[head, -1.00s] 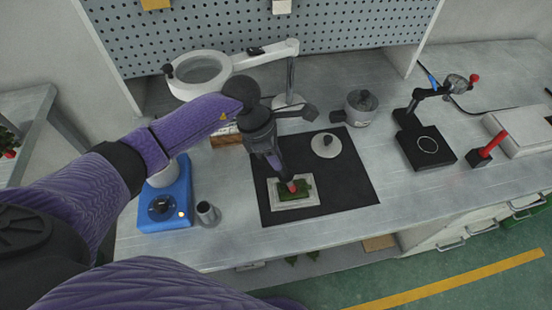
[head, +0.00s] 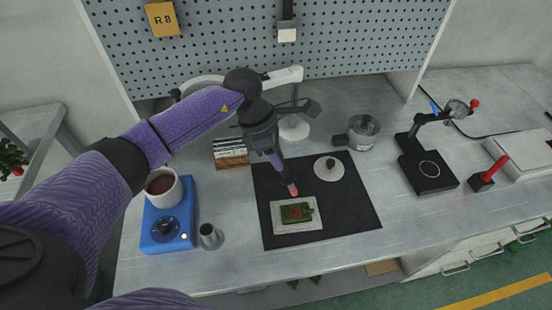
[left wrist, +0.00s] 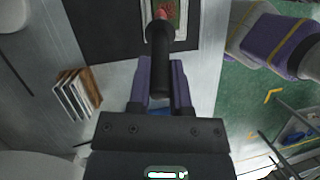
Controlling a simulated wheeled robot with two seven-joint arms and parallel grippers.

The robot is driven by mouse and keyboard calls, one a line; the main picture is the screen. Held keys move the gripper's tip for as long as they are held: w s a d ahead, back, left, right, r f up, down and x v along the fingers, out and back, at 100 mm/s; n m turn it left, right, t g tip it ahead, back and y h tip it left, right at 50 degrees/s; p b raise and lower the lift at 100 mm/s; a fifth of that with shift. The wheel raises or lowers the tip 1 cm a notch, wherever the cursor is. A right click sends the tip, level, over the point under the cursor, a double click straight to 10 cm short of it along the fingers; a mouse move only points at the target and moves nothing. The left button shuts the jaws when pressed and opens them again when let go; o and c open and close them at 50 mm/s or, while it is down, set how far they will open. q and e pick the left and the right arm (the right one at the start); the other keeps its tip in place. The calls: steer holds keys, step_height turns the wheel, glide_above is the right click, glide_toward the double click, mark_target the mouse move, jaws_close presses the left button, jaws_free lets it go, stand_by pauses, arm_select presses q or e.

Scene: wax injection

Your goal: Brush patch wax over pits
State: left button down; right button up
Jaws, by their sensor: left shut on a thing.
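My left gripper (head: 274,155) is shut on a dark-handled brush with a reddish tip (head: 293,189), which points down. The brush tip shows just behind the far edge of a green wax piece (head: 306,210) in the head view, apparently raised clear of it. The green piece has a red patch on top and lies on a white tray (head: 285,229). In the left wrist view the brush handle (left wrist: 158,62) is between the purple fingers, and the green piece is partly cut off at the top. A white pot (head: 176,195) of dark red liquid stands on a blue heater (head: 157,243). My right gripper is not seen.
The tray lies on a black mat (head: 350,215), with a round white lid-like thing (head: 322,172) behind it. A small metal cup (head: 209,237) stands beside the heater. A lamp base (head: 293,130) and a small pan (head: 362,138) stand behind. The mat's right side is clear.

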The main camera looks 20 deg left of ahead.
arm_select(q)
steer(key=shift+r, duration=0.4)
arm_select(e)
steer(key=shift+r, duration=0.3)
arm_select(q)
step_height(320, 180, up, 3)
steer(key=shift+r+p, duration=0.15)
steer(key=shift+p, duration=1)
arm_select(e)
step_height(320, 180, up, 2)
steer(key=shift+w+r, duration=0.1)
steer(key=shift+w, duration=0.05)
